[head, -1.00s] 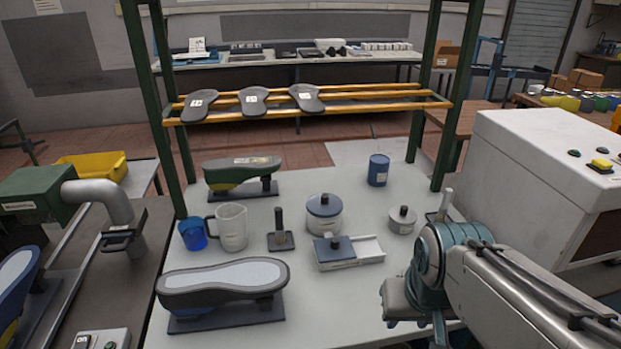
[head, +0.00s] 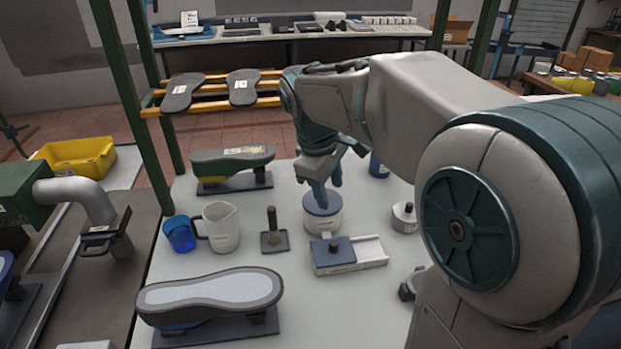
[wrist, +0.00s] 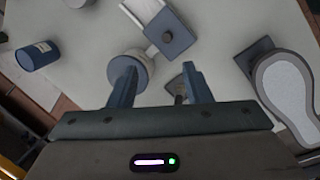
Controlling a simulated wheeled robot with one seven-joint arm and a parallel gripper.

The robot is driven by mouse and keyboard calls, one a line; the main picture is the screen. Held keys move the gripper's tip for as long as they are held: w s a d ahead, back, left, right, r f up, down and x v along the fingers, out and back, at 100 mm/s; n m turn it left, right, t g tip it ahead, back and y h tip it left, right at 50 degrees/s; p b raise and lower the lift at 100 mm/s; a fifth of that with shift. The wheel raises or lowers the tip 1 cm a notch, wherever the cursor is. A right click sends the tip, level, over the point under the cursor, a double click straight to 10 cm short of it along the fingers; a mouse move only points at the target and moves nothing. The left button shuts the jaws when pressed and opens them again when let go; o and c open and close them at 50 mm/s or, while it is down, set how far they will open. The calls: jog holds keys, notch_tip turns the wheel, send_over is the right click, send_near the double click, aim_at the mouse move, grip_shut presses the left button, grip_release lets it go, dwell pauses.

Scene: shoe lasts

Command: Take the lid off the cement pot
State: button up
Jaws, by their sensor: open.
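The cement pot (head: 322,217) is a round, pale, labelled pot with a blue-grey lid (head: 322,203), standing upright on the white table. The lid is on it; my fingers hide its knob in the head view. My gripper (head: 328,188) points down over the lid. It is open and empty. In the wrist view, the pot (wrist: 145,60) lies partly behind the left finger, off-centre between the fingertips (wrist: 156,66). I cannot tell whether a finger touches the lid.
A box with a blue sliding top (head: 340,262) stands just in front of the pot. A small grey tin (head: 404,219) is to the right, a blue can (head: 379,166) behind. A dark-handled tool (head: 273,238), a pitcher (head: 222,228) and a blue cup (head: 179,235) stand left.

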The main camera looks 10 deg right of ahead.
jog(key=w+a+n+g+h, duration=0.15)
jog(key=w+a+n, duration=0.25)
jog(key=w+n, duration=0.7)
jog(key=w+d+f+m, duration=0.1)
jog(key=f, duration=0.1)
jog(key=w+d+f+m, duration=0.1)
jog(key=f, duration=0.2)
jog(key=w+d+f, duration=0.1)
jog(key=f, duration=0.2)
jog(key=shift+w+d+f+m+t+h, duration=0.1)
jog(key=shift+w+d+m+t+h, duration=0.05)
jog(key=shift+d+m+t+h, duration=0.2)
jog(key=shift+p+x, duration=0.3)
jog(key=shift+x, duration=2.4)
jog(key=shift+w+a, duration=0.1)
jog(key=shift+w, duration=0.05)
grip_shut()
